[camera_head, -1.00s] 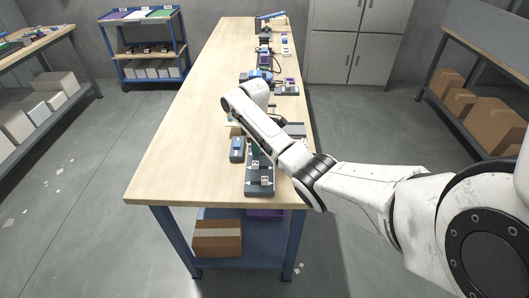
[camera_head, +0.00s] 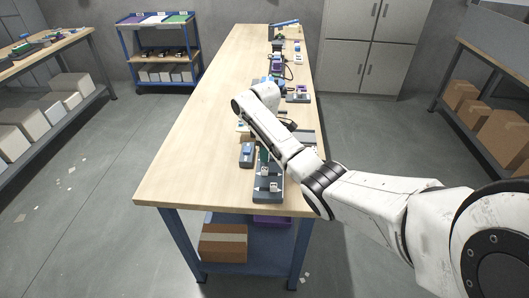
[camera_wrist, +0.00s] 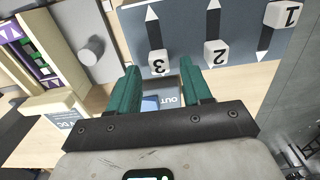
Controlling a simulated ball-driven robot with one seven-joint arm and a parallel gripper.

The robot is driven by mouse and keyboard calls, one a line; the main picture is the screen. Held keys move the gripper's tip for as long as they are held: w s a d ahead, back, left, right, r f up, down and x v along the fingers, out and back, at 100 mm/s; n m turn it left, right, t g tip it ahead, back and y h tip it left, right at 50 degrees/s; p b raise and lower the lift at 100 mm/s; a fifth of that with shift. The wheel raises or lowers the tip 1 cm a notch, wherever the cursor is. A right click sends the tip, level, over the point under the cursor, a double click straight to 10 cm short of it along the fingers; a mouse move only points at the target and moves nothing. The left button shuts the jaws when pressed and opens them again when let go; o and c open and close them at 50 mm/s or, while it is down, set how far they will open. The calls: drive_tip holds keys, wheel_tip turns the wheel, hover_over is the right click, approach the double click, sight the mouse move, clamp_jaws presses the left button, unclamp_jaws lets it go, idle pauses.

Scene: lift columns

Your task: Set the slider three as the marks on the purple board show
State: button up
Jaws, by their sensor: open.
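Slider three (camera_wrist: 158,62) is a white cube marked 3 on a slot with arrow-shaped ends in a blue-grey slider panel (camera_wrist: 180,20). Sliders two (camera_wrist: 216,53) and one (camera_wrist: 281,14) sit to its right. My gripper (camera_wrist: 162,72) is open, its green fingers either side of slider three in the picture; contact cannot be told. In the head view the panel (camera_head: 268,194) lies at the table's near end, and my arm partly hides it and my gripper. A purple patch shows at the wrist view's left; I cannot tell whether it is the purple board.
A grey box with a round knob (camera_wrist: 92,50) stands left of the panel. A small blue-topped device (camera_head: 247,153) lies beside the panel on the wooden table (camera_head: 185,150). Several devices line the table's right side farther back. The table's left side is clear.

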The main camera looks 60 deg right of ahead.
wheel_tip(320, 180, up, 10)
drive_tip(key=shift+f+p, duration=0.15)
drive_tip(key=shift+p, duration=0.2)
idle(0.4)
drive_tip(key=w+a+f, duration=0.1)
drive_tip(key=a+f, duration=0.1)
drive_tip(key=a, duration=0.3)
drive_tip(key=w+a+f+t, duration=0.1)
drive_tip(key=w+a+f, duration=0.1)
drive_tip(key=a, duration=0.3)
drive_tip(key=w+a+f+t, duration=0.1)
drive_tip(key=a+f, duration=0.2)
drive_tip(key=a, duration=0.3)
drive_tip(key=shift+w+m, duration=0.3)
drive_tip(key=s+a+f+m+t, duration=0.1)
drive_tip(key=s+a+f, duration=0.1)
drive_tip(key=s+a, duration=0.5)
drive_tip(key=s+a+f+m+t, duration=0.1)
drive_tip(key=s+a+f+m, duration=0.15)
drive_tip(key=a, duration=0.95)
drive_tip(key=s+a+r+t, duration=0.1)
drive_tip(key=s+a+r, duration=0.1)
drive_tip(key=s, duration=0.6)
drive_tip(key=s+d+f+m+g, duration=0.1)
drive_tip(key=s+f+g, duration=0.3)
drive_tip(key=s, duration=0.5)
wheel_tip(320, 180, down, 2)
drive_tip(key=shift+s+d+f+b, duration=0.25)
drive_tip(key=shift+s+d+b, duration=0.1)
idle(0.8)
